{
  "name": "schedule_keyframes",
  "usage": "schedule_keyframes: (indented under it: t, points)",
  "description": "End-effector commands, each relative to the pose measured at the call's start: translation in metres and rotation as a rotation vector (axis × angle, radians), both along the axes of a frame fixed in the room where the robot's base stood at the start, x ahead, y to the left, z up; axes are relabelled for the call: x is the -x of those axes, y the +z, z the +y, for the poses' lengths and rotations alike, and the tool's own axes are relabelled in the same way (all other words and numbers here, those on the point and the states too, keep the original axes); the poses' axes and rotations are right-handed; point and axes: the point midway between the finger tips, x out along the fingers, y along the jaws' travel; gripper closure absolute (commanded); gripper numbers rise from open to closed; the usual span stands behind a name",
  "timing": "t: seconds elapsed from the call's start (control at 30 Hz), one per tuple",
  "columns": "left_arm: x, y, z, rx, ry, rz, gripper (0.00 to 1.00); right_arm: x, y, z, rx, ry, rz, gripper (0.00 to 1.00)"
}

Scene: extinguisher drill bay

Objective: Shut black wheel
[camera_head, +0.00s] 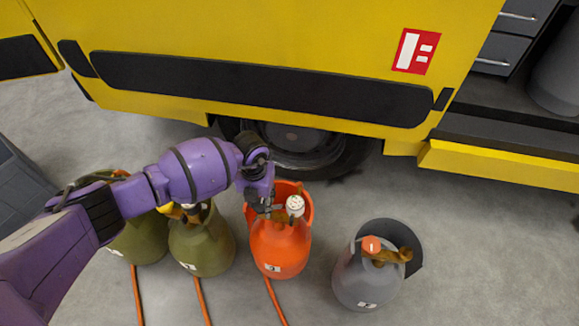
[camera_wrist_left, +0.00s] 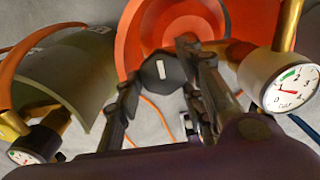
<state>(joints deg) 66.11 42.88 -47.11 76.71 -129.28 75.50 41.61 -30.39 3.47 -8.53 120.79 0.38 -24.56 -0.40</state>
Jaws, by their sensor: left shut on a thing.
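The black wheel (camera_wrist_left: 157,76) is a dark faceted knob with a white mark, on top of the orange cylinder (camera_head: 279,250). In the left wrist view it sits between the two fingers of my left gripper (camera_wrist_left: 160,62), which is shut on it. In the head view my left gripper (camera_head: 266,205) reaches down at the top of the orange cylinder and hides the wheel there. A round white gauge (camera_wrist_left: 279,82) on a brass fitting stands right of the fingers. My right gripper is not in view.
Two olive cylinders (camera_head: 204,250) stand left of the orange one, partly under my left arm. A grey cylinder (camera_head: 362,285) with an orange cap stands to the right. Orange hoses (camera_head: 277,302) run along the floor. A yellow truck (camera_head: 300,35) stands behind. Floor at right is clear.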

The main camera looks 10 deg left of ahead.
Motion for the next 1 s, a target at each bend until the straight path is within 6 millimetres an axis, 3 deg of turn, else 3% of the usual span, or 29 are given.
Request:
schedule_keyframes:
  t: [0.03, 0.73, 0.77, 0.87, 1.0]
  points:
    - [0.0024, -0.0026, 0.0077, -0.015, -0.016, 0.008, 0.9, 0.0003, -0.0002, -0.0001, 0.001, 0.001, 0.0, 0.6]
    - [0.0012, -0.0024, 0.0093, -0.018, -0.084, 0.006, 0.9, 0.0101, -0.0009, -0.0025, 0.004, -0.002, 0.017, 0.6]
    - [0.0012, -0.0024, 0.0093, -0.018, -0.084, 0.006, 0.61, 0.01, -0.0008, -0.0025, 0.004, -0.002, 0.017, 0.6]
    - [0.0012, -0.0024, 0.0086, -0.016, -0.083, 0.006, 0.48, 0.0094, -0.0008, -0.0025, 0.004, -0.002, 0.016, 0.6]
    - [0.0012, -0.0021, 0.0061, -0.012, -0.084, 0.005, 0.48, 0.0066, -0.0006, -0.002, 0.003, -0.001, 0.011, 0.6]
